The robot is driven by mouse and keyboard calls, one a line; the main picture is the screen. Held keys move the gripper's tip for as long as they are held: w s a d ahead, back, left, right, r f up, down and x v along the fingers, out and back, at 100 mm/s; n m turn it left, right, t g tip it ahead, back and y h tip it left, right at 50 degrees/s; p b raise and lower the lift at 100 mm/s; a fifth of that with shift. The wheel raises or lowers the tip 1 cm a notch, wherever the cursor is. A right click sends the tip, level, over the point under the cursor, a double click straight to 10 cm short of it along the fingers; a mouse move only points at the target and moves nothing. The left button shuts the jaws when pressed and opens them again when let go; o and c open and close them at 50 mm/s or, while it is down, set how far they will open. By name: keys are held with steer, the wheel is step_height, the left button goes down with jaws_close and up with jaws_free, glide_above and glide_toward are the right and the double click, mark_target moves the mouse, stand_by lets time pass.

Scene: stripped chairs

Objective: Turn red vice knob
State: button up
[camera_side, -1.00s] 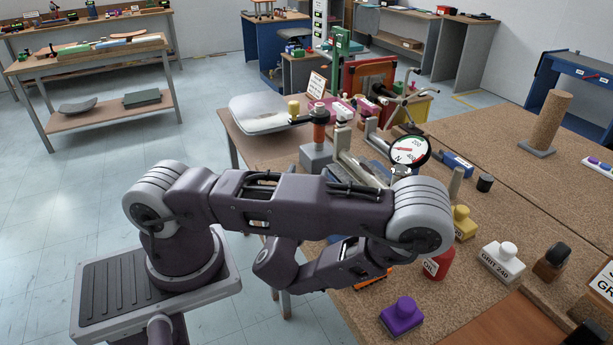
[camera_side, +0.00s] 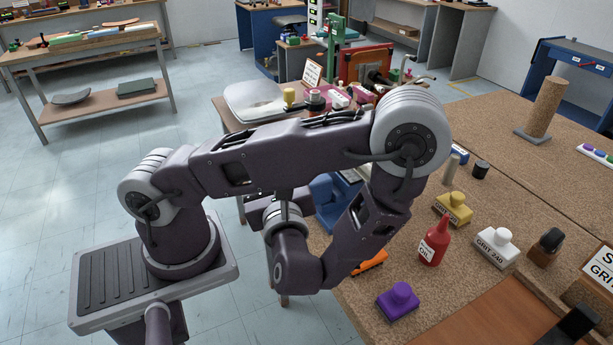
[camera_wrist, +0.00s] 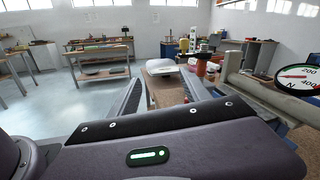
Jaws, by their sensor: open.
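My gripper (camera_wrist: 160,73) shows in the wrist view as two grey fingers spread apart, with nothing between them. In the side view my forearm and wrist hang beside the bench's left edge, and the fingers cannot be made out. A blue metal part (camera_side: 324,196), perhaps the vice body, stands at that edge, partly behind my arm. A dial gauge (camera_wrist: 299,77) with a red needle shows at the right of the wrist view, beside a pale beam (camera_wrist: 270,98). I cannot make out the red vice knob for certain in either view.
The cork-brown bench (camera_side: 470,260) holds a red oil bottle (camera_side: 434,240), a purple knobbed block (camera_side: 398,302), a yellow block (camera_side: 454,208) and a white grit block (camera_side: 496,246). Open floor lies left of the bench.

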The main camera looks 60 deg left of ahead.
steer(key=s+d+r+n+g+h, duration=0.2)
steer(key=s+d+n+g+h, duration=0.35)
steer(key=n+g, duration=0.7)
steer(key=w+d+r+n+t+h, duration=0.2)
steer(key=d+r+n+t+h, duration=0.2)
steer(key=d+r+n+h, duration=0.5)
steer(key=n+t+h, duration=0.9)
steer(key=n+h, duration=0.9)
steer(key=h, duration=0.2)
glide_above(312, 184)
steer(key=s+a, duration=0.2)
steer(key=s, duration=0.1)
steer(key=f, duration=1)
steer(key=shift+w+d, duration=0.1)
steer(key=shift+d, duration=0.1)
steer(key=a+f+n+t+y, duration=0.2)
steer(key=a+f+n+t, duration=0.2)
steer(key=t, duration=0.1)
steer(key=shift+m, duration=0.25)
steer(key=x, duration=0.6)
steer(key=shift+s+d, duration=0.25)
steer(key=shift+d, duration=0.05)
